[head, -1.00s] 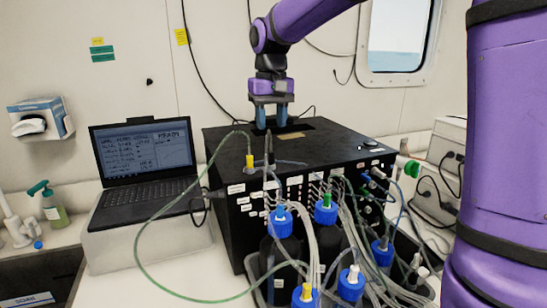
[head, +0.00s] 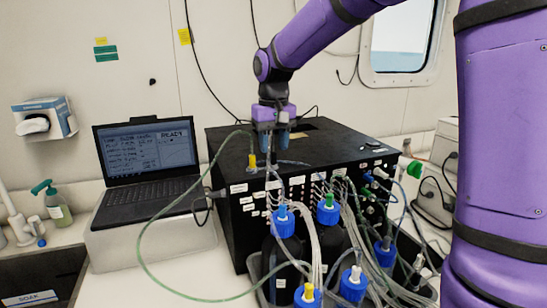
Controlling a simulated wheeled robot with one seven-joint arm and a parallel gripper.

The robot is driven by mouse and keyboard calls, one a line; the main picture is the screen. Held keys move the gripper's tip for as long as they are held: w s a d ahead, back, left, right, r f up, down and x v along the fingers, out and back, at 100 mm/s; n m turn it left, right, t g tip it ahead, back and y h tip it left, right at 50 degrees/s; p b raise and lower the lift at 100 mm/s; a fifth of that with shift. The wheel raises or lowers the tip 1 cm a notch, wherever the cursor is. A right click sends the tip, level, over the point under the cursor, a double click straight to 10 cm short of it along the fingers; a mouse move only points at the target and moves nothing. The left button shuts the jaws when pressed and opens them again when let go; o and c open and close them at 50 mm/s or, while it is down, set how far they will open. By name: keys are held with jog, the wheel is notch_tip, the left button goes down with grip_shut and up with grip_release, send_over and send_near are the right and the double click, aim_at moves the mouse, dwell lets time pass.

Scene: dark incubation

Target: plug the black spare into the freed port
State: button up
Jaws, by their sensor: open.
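The black box (head: 345,148) stands on the bench, with rows of labelled ports on its front. My gripper (head: 274,152) is open, pointing down, with its blue fingertips low over the front left part of the box top. A thin dark upright piece (head: 268,160), perhaps the black spare, shows by the fingertips; I cannot tell whether it is between them. A yellow plug (head: 252,161) on a green cable stands at the box's front top edge, just left of the gripper. I cannot tell which port is the freed one.
A laptop (head: 148,160) stands left of the box, its screen reading READY. Blue-capped bottles (head: 284,220) with many tubes crowd the box front. The green cable (head: 140,240) loops out to the left. The rear of the box top is mostly clear.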

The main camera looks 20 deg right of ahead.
aim_at(274, 152)
jog(key=shift+f, duration=1.6)
grip_shut()
jog(key=shift+r, duration=0.1)
jog(key=shift+r, duration=2.9)
